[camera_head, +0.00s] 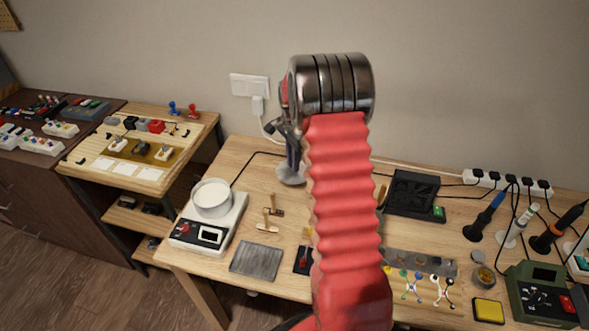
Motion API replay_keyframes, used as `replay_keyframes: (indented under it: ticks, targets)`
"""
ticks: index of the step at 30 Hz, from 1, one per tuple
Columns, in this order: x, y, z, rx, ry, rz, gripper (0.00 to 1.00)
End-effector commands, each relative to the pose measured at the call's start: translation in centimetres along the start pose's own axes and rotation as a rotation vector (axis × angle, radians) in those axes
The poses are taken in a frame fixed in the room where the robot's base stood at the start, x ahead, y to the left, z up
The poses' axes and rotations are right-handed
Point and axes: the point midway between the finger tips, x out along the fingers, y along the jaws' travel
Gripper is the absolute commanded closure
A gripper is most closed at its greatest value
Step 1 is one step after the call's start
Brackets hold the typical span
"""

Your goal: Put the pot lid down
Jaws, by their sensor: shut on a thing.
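My gripper (292,150) shows only partly, left of my red arm, which hides the rest. It points down and is shut on a small grey disc, which looks like the pot lid (291,174). The lid appears over the middle back of the workbench; I cannot tell whether it touches the wood. The likely pot (212,197) is a round, pale-topped vessel on a white box-shaped unit (184,234) at the bench's left end. The lid is to the right of it and apart from it.
Small wooden-handled tools (268,220) and a grey plate (257,261) lie on the workbench (236,158). A black fan unit (413,193), soldering irons (484,216), a power strip (507,183) and a green device (538,295) crowd the right. Bare wood lies around the lid's left.

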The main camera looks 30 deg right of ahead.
Motion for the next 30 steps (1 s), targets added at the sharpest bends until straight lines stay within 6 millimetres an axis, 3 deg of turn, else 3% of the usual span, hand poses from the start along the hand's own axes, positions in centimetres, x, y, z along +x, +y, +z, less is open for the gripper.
replay_keyframes:
  ticks: [10, 22, 23, 30]
  targets:
    - [3.6, 0.1, 0.1, -0.001, -0.001, 0.003, 1.00]
    - [3.9, 0.0, 0.1, -0.002, 0.000, 0.001, 1.00]
    - [3.9, 0.0, 0.1, -0.002, 0.000, 0.000, 0.82]
    - [3.9, 0.0, 0.1, -0.002, 0.000, 0.001, 0.65]
